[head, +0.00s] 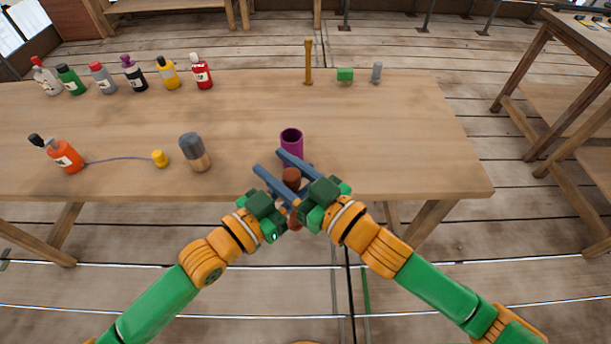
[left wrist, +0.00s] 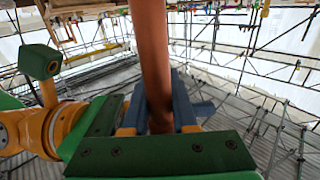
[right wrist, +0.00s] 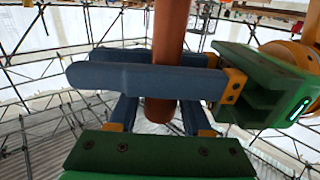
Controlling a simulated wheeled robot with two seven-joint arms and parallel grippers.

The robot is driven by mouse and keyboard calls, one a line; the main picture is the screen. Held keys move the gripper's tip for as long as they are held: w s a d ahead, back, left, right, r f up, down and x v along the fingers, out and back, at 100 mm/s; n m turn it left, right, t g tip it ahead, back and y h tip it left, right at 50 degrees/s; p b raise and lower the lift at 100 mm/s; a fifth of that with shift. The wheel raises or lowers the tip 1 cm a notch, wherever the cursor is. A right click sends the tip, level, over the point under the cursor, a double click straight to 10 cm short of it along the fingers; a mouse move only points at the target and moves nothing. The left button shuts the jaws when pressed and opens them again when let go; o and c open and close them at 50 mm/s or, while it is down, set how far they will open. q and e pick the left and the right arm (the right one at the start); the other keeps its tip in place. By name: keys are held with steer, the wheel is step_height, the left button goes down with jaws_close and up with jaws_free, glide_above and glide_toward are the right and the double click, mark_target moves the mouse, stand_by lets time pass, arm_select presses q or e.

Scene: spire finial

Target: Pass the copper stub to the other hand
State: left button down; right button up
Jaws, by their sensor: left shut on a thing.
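The copper stub (head: 291,175) is a reddish-brown rod held upright in front of the table's near edge. In the left wrist view the stub (left wrist: 154,60) stands between the blue fingers of my left gripper (left wrist: 160,105), which is shut on it. In the right wrist view the stub (right wrist: 169,40) passes between the spread fingers of my right gripper (right wrist: 157,112). A left finger crosses in front of it there. In the head view my right gripper (head: 270,165) is open around the stub. Its fingers hide part of the stub and of my left gripper (head: 296,201).
A purple tube (head: 291,139) stands on the table (head: 400,150) just behind the grippers. A grey-and-tan cylinder (head: 195,152), a yellow knob (head: 159,158) and an orange bottle (head: 66,156) are to the left. Several bottles line the back.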

steer(key=shift+o, duration=1.1)
